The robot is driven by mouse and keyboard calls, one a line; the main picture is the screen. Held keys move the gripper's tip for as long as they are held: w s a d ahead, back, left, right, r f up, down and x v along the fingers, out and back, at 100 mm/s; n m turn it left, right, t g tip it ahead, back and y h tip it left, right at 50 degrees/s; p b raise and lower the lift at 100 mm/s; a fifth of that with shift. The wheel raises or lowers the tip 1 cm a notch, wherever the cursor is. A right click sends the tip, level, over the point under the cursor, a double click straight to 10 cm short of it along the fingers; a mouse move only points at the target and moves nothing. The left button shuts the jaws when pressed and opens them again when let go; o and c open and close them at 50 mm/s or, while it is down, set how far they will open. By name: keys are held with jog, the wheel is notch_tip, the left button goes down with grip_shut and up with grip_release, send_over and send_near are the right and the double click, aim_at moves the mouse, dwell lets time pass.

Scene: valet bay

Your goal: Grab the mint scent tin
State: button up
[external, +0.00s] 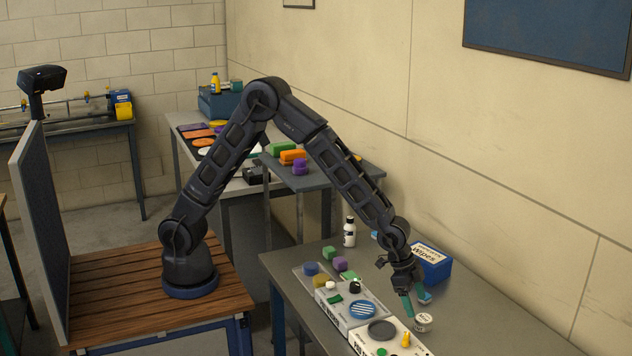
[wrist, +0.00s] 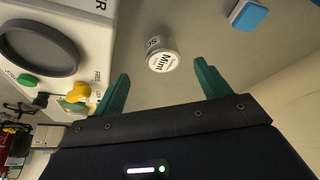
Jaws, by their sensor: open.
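The mint scent tin is a small white round tin (wrist: 162,60) with "Mint" printed on its lid. In the wrist view it lies ahead of my open gripper (wrist: 163,90), roughly centred between the two green fingers and a little beyond their tips. The fingers do not touch it. In the external view the tin (external: 423,322) stands on the grey table, just beside and below my gripper (external: 409,306). Nothing is held.
White panel boxes (external: 362,318) with dials and coloured knobs stand left of the tin. A blue box (external: 431,262) is behind my gripper, with a small light-blue block (wrist: 248,14) nearby. A white bottle (external: 349,233) stands farther back. Table to the right is clear.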

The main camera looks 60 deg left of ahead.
aim_at(422, 317)
jog(key=shift+w+x, duration=0.2)
jog(key=shift+x, duration=2.85)
jog(key=shift+c, duration=0.3)
jog(key=c, duration=1)
